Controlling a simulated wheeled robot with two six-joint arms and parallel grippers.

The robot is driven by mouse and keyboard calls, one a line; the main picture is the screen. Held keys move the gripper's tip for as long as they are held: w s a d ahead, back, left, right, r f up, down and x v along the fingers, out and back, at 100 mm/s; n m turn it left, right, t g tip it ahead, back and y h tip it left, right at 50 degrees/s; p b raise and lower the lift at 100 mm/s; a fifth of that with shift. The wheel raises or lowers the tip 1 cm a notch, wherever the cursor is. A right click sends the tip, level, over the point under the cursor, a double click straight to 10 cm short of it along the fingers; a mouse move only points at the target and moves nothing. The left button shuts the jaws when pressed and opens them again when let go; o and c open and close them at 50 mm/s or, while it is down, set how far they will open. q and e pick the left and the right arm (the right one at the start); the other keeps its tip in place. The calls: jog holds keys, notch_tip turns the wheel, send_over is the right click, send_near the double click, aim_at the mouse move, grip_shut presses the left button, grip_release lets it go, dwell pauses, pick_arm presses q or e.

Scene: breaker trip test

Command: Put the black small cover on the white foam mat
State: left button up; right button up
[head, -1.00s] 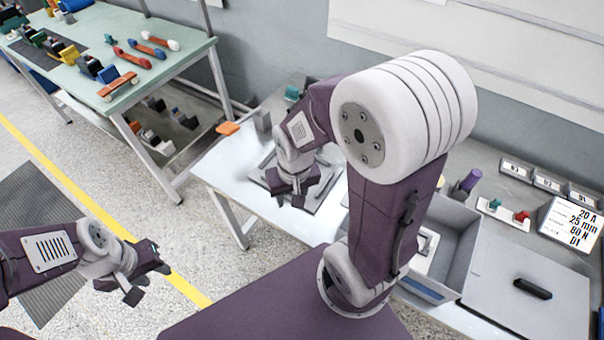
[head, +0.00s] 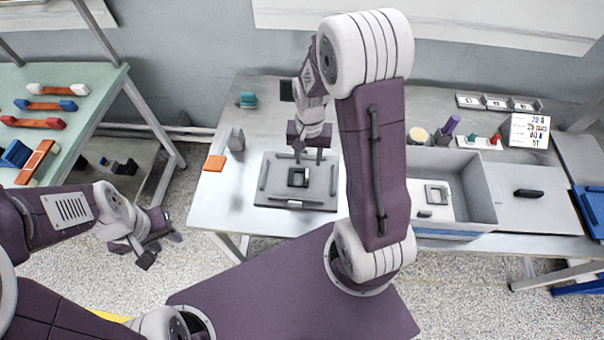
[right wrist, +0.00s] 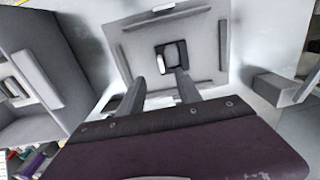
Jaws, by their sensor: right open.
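A small black square piece (head: 299,177), which looks like the black small cover, lies on a grey plate with raised bars (head: 271,197). In the right wrist view the black piece (right wrist: 158,60) shows a pale part in its middle. My right gripper (head: 310,157) is open and empty above the plate, fingers pointing down toward the piece and apart from it. Its fingers (right wrist: 160,78) show in the right wrist view. My left gripper (head: 159,239) is open and empty, off the table at the left. I cannot clearly pick out a white foam mat.
An orange block (head: 215,163) and a grey block (head: 236,139) stand left of the plate.

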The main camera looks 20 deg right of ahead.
aim_at(307, 173)
jog(key=f, duration=0.3)
jog(key=shift+w+a+f, duration=0.2)
jog(key=shift+a+f, duration=0.1)
jog(key=shift+f, duration=0.05)
jog(key=shift+w+f, duration=0.15)
jog(key=f, duration=0.4)
jog(key=shift+s+d+f, duration=0.15)
jog(key=shift+s+f, duration=0.1)
jog(key=shift+s, duration=0.1)
jog(key=shift+w+f, duration=0.25)
jog(key=shift+f, duration=0.05)
jog(key=shift+s, duration=0.1)
grip_shut()
